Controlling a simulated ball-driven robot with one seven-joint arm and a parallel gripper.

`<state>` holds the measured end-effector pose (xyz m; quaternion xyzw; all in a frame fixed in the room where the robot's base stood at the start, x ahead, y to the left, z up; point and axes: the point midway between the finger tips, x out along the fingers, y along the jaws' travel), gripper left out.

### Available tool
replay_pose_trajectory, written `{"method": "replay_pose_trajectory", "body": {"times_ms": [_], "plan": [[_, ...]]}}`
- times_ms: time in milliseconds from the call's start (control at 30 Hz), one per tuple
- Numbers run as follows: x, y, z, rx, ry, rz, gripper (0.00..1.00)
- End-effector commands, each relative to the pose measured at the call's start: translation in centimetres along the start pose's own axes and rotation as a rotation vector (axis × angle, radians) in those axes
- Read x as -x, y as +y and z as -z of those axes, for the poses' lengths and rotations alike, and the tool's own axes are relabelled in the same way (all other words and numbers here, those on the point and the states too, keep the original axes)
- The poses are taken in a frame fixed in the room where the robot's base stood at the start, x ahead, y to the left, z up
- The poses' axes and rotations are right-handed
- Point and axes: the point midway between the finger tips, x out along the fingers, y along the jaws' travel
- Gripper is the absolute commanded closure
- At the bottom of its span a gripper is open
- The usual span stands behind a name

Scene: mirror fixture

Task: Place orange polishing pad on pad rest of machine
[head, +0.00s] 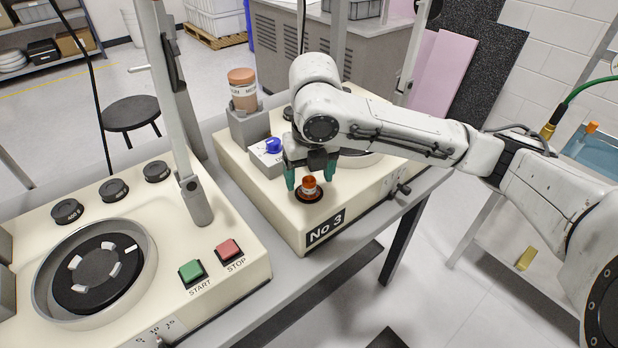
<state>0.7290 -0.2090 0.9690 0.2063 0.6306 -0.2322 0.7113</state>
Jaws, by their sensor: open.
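A small orange piece with a pale band, which looks like the orange polishing pad (309,182), sits on a dark round rest (309,197) on the front top of the cream machine marked No 3 (262,205). My gripper (311,174) points down just above and around it. Its green fingers are open, one to the left and one to the right of the orange piece. I cannot tell whether either finger touches it. My arm hides part of the machine's round bowl behind.
A brown-orange jar (243,88) stands in a grey holder behind left, near a blue knob (273,145). A second cream machine (230,285) with a round bowl, a tilted post (180,120) and green and red buttons is at left. A grey bench (300,300) supports both.

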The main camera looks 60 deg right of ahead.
Motion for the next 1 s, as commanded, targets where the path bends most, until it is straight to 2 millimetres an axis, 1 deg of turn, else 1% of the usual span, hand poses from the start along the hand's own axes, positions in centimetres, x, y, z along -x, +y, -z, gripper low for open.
{"method": "replay_pose_trajectory", "body": {"times_ms": [33,100,300,400,500,700,1000], "plan": [[1.1,0.0,-0.1,0.002,-0.005,0.001,0.25],[2.6,0.1,-0.1,0.003,-0.005,0.0,0.25],[6.7,0.0,-0.1,0.003,-0.004,0.001,0.25],[8.3,0.1,0.0,0.003,-0.003,0.001,0.25],[9.5,0.0,0.0,0.003,-0.002,0.001,0.25],[10.4,0.0,0.0,0.002,-0.001,0.001,0.25],[10.4,0.1,0.0,0.001,-0.001,0.0,0.25]]}}
